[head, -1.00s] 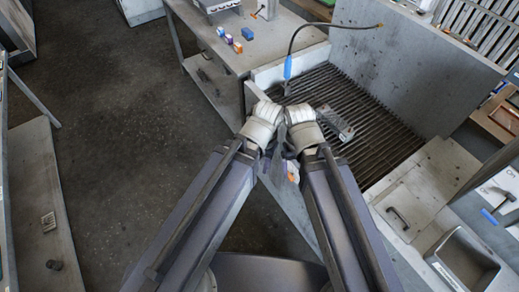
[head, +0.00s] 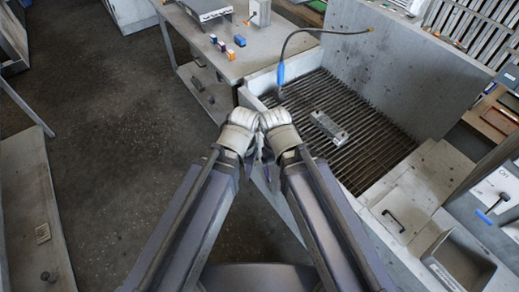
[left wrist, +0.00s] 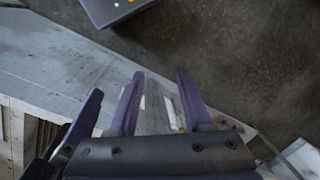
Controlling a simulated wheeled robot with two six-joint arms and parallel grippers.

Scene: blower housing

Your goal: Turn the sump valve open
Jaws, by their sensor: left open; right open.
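In the head view both wrists are side by side, and another purple finger shows close by in the left wrist view.
A slatted grate basin (head: 365,140) holds a metal block (head: 329,128). A blue-handled hose (head: 280,75) arches over its left side. A bench (head: 235,62) carries small coloured boxes. Open floor is left.

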